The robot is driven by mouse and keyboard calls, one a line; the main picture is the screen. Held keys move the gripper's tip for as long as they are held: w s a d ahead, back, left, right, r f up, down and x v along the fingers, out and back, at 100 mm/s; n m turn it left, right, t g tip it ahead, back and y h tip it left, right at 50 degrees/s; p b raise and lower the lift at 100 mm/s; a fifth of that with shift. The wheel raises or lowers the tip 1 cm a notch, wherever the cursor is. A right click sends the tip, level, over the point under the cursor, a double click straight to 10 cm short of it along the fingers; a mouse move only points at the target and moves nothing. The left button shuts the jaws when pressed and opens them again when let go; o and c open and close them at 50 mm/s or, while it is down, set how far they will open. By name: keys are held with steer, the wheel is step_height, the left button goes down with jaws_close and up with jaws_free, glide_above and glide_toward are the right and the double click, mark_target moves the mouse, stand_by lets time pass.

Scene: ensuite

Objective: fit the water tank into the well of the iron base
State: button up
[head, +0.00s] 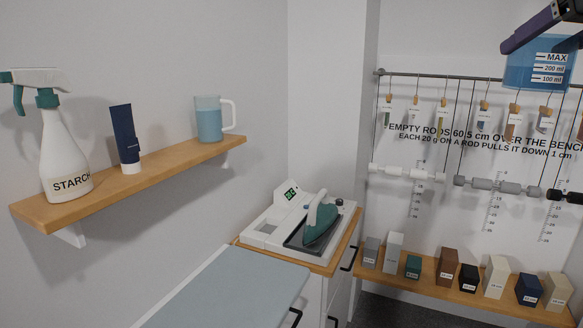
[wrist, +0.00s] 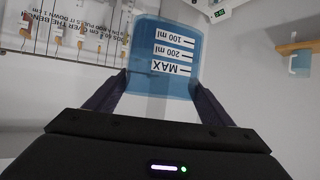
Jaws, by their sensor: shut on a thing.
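The water tank (head: 540,70) is a translucent blue box with MAX, 200 ml and 100 ml marks, at the upper right of the head view. My gripper (head: 530,28) is shut on it and holds it in the air. In the wrist view the tank (wrist: 175,60) sits between the two fingers of my gripper (wrist: 160,88), its lettering upside down. The iron base (head: 266,232) is white with a green lit display and stands on the wooden-topped cabinet, well apart from the tank. A teal iron (head: 320,222) rests on its dark plate. I cannot make out the well clearly.
A wall shelf (head: 135,180) at left holds a starch bottle (head: 66,150), a dark blue tube (head: 126,140) and a jug (head: 209,120). An ironing board (head: 230,290) lies in front of the cabinet. Hanging rods (head: 407,173) and a bench (head: 440,285) with several blocks are at right.

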steer(key=shift+s, duration=0.5)
steer(key=shift+w+f, duration=0.2)
steer(key=shift+w+d+f, duration=0.3)
steer(key=shift+w+f, duration=0.25)
steer(key=shift+w, duration=0.2)
steer(key=w+a+f+m+h, duration=0.1)
steer(key=w+f+h, duration=0.1)
steer(key=w+f, duration=0.95)
steer(key=w+a+f+m+h, duration=0.15)
steer(key=w+f, duration=0.55)
steer(key=f, duration=1)
steer(key=w+a+f, duration=0.3)
steer(key=a+f, duration=0.4)
steer(key=f, duration=0.4)
steer(key=s+a+f+n+y, duration=0.1)
steer(key=s+a+f, duration=0.3)
steer(key=a+f, duration=0.6)
steer(key=s+a+f+n+y, duration=0.2)
steer(key=s+a+f+y, duration=0.1)
steer(key=a+f, duration=0.7)
steer(key=s+a, duration=0.1)
steer(key=a, duration=0.2)
steer(key=shift+s+a+y, duration=0.35)
steer(key=shift+s+a, duration=0.05)
steer(key=shift+s+n, duration=0.1)
steer(key=shift+n, duration=0.15)
